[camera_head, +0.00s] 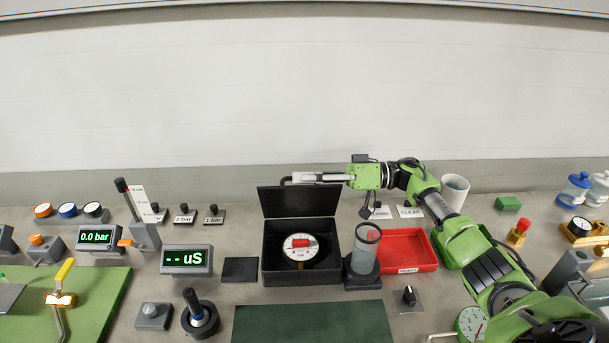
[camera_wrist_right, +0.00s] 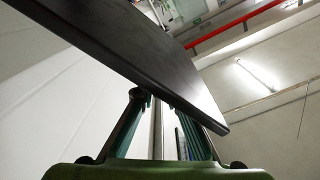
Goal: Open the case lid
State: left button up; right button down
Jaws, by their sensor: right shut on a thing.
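The black case (camera_head: 265,262) stands on the table with its lid (camera_head: 299,202) raised about upright at the back edge. Inside the case lies a round white gauge with a red part (camera_head: 300,246). My right gripper (camera_head: 288,181) is at the top edge of the lid, reaching in from the right, behind and above it. In the right wrist view the lid is a dark slab (camera_wrist_right: 130,45) across the fingers (camera_wrist_right: 158,98), and the gripper is shut on it. The exact contact is partly hidden by the lid. My left gripper is not in view.
A clear cylinder (camera_head: 363,255) stands close to the case's right side, with a red tray (camera_head: 408,249) beyond it. A dark square pad (camera_head: 240,270) lies on the left. A dark green mat (camera_head: 312,323) lies in front. A white cup (camera_head: 454,192) stands behind my right arm.

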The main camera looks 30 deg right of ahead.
jog(key=shift+w+d, duration=0.15)
jog(key=shift+w, duration=0.05)
jog(key=c, duration=2.2)
grip_release()
jog(key=shift+f, duration=0.1)
jog(key=shift+o, duration=0.2)
jog(key=shift+w+d+f, duration=0.1)
jog(key=shift+d, duration=0.05)
jog(key=shift+s+d, duration=0.25)
jog(key=shift+d, duration=0.05)
jog(key=v, duration=1.1)
jog(key=shift+d, duration=0.15)
